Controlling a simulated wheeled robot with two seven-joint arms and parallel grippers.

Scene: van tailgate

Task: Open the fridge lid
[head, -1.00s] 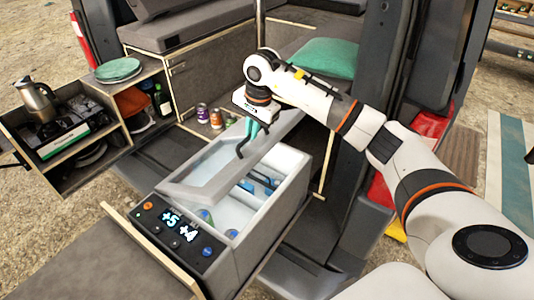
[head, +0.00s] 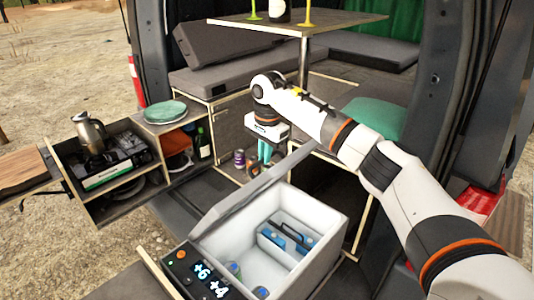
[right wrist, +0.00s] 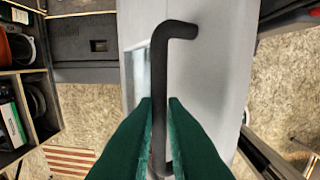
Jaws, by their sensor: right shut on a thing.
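The grey fridge (head: 318,262) stands on a slide-out at the van's tailgate. Its lid (head: 250,188) is raised and stands steeply tilted along the far left side, so the white inside shows, with a divider basket and blue items. My right gripper (head: 264,160) is above the lid, its green fingers pointing down. In the right wrist view the fingers (right wrist: 160,115) are closed around the black lid handle (right wrist: 172,60), with the lid's grey face (right wrist: 212,75) behind it. My left gripper is not in view.
The fridge's control panel (head: 198,278) reads +6 and +4. On the left, a pull-out kitchen holds a stove (head: 112,165), kettle (head: 91,134) and green plates (head: 165,111). Cans (head: 239,158) stand behind the lid. A green cushion (head: 375,117) lies on the bench. A table (head: 300,23) stands further back.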

